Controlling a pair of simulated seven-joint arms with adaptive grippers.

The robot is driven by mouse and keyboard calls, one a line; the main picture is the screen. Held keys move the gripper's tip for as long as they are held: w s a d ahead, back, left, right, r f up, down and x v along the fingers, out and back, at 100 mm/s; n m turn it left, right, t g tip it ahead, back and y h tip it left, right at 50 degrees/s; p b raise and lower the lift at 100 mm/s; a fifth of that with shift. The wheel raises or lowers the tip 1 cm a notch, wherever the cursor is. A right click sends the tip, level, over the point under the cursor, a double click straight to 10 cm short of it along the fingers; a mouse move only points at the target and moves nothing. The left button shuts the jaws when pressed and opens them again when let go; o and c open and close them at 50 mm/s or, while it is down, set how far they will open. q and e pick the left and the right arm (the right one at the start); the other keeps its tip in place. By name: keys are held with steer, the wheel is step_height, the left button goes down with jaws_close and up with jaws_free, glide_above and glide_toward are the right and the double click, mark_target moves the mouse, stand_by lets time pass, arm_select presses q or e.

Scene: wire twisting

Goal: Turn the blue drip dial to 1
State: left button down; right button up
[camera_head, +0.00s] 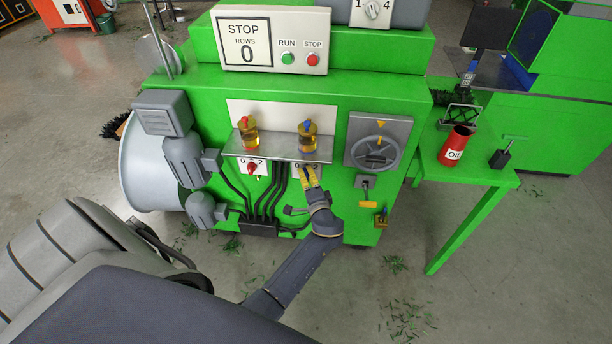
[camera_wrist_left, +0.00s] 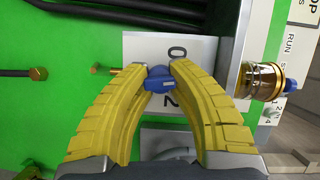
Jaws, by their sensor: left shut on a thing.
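The blue drip dial (camera_wrist_left: 157,84) sits on a white plate (camera_wrist_left: 200,48) marked 0 and 2 in the left wrist view. The 1 mark is not visible there, and I cannot tell which mark the dial points to. My left gripper (camera_wrist_left: 159,70) has its yellow fingertips closed on both sides of the blue dial. In the head view the left gripper (camera_head: 309,174) is at the machine front, below the shelf and the blue-capped oil bottle (camera_head: 307,136), and hides the dial. My right gripper is not in view.
A red dial (camera_head: 252,168) sits left, below the red-capped oil bottle (camera_head: 248,132). Black cables (camera_head: 270,195) run down the green machine front. A handwheel (camera_head: 377,151) is to the right. A red oil can (camera_head: 457,146) stands on the green side table (camera_head: 485,176).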

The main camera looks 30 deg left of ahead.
arm_select(q)
steer(key=shift+d+m, duration=0.1)
steer(key=shift+m, duration=0.5)
stand_by(0.3)
steer(key=c, duration=1)
jaws_free()
steer(key=shift+c, duration=0.2)
steer(key=v, duration=1.2)
steer(key=shift+f, duration=0.3)
